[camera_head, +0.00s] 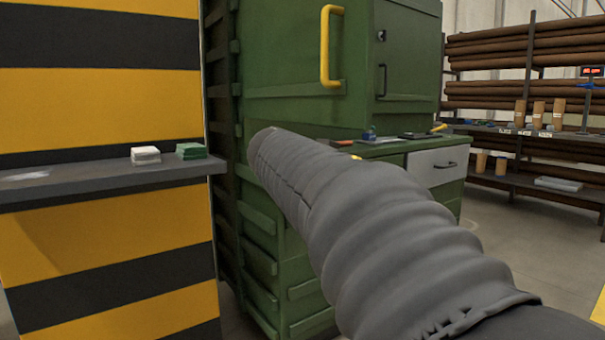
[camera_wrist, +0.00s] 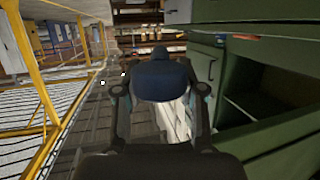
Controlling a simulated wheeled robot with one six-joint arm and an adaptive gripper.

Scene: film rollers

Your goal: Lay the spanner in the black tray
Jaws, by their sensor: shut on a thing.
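My gripper (camera_wrist: 160,92) shows in the wrist view with its two fingers on either side of a dark blue rounded object (camera_wrist: 162,78). It is shut on this object; I cannot tell whether it is the spanner. In the head view my grey sleeved arm hides the gripper. A dark flat thing (camera_head: 414,135), possibly the black tray, lies on the green cabinet's top. No spanner shape can be made out elsewhere.
The green cabinet (camera_head: 285,48) has a yellow handle (camera_head: 327,45) and a counter with small items, one blue (camera_head: 370,134). A striped yellow-and-black panel (camera_head: 100,110) with a grey shelf (camera_head: 80,182) stands left. Racks of brown rolls (camera_head: 540,45) stand at the back right.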

